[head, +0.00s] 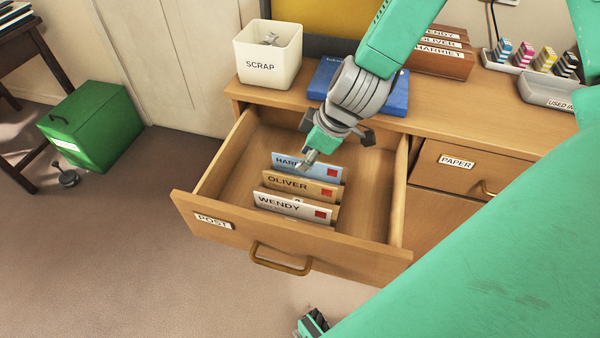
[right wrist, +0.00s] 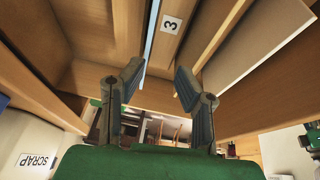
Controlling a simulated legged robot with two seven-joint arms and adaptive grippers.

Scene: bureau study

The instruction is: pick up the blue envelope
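The blue envelope (head: 322,170), with a name starting "HAR" and a red stamp, stands upright in the open POST drawer (head: 345,238), behind the others. My right gripper (head: 307,160) reaches down over its top edge and hides part of the name. In the right wrist view my right gripper (right wrist: 160,75) is open. The blue envelope shows there edge-on as a thin strip (right wrist: 151,38), lined up with the gap between the fingers. Contact cannot be told. A small green and dark part at the bottom edge may be my left gripper (head: 312,322); its fingers are not clear.
The OLIVER envelope (head: 290,186) and WENDY envelope (head: 285,206) stand close in front. The drawer walls surround them. On the desk are a SCRAP bin (head: 267,55), a blue book (head: 395,97) and a named rack (head: 440,62). A green box (head: 95,125) stands at left.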

